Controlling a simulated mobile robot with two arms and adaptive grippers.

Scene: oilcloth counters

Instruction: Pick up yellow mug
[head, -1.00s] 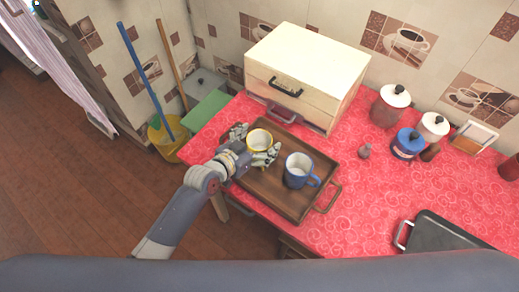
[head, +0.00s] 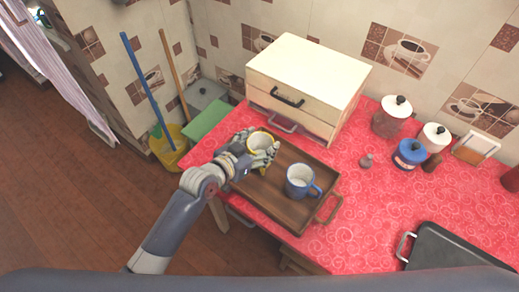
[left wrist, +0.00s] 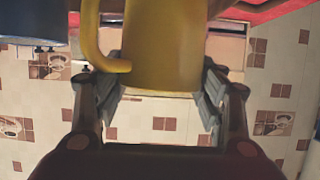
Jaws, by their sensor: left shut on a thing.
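The yellow mug (head: 260,141) has a white inside and a yellow rim, and it is at the left end of a brown wooden tray (head: 290,215). My left gripper (head: 257,152) is shut on it, with a finger on either side. In the left wrist view the yellow mug (left wrist: 165,50) fills the space between the fingers of my left gripper (left wrist: 160,95), and its handle shows at the left. Whether the mug's base touches the tray is hard to tell. My right gripper is not in view.
A blue mug (head: 300,181) stands on the tray close to the right of the yellow mug. A cream drawer box (head: 300,85) stands behind the tray. Jars, including a blue one (head: 409,154), and a dark pan (head: 455,250) are to the right on the red cloth (head: 365,205).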

